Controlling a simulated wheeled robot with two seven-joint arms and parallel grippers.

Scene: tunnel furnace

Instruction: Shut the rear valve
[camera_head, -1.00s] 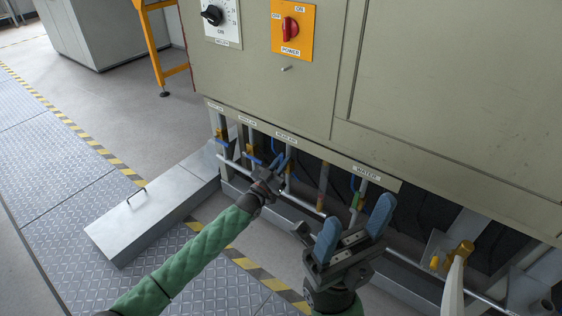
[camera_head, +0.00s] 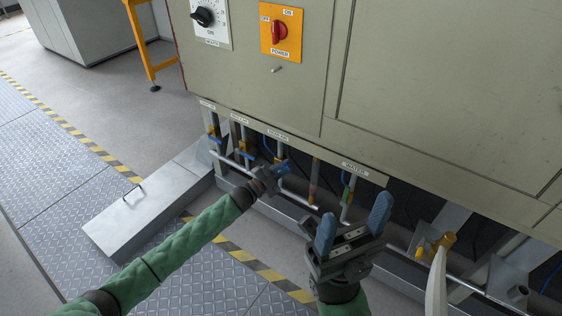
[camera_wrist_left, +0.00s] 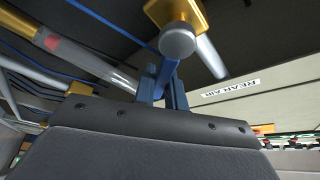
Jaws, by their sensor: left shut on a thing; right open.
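The rear valve (camera_wrist_left: 178,12) is brass with a round silver nut, and it shows at the top of the left wrist view beside the REAR AIR label (camera_wrist_left: 232,87). Its blue lever (camera_wrist_left: 168,70) runs down from the nut between the fingers. My left gripper (camera_wrist_left: 162,86) is shut on this lever. In the head view my left gripper (camera_head: 283,165) is under the cabinet's lower edge, below the third label (camera_head: 278,137); the valve body is hard to make out there. My right gripper (camera_head: 352,220) is open and empty in front of the pipes, apart from them.
The beige furnace cabinet (camera_head: 420,90) overhangs the pipes. Other valves stand to the left (camera_head: 214,135), and a pipe labelled WATER (camera_head: 355,168) is to the right. A yellow fitting (camera_head: 437,245) is near my right gripper. A grey metal cover (camera_head: 135,218) lies on the floor.

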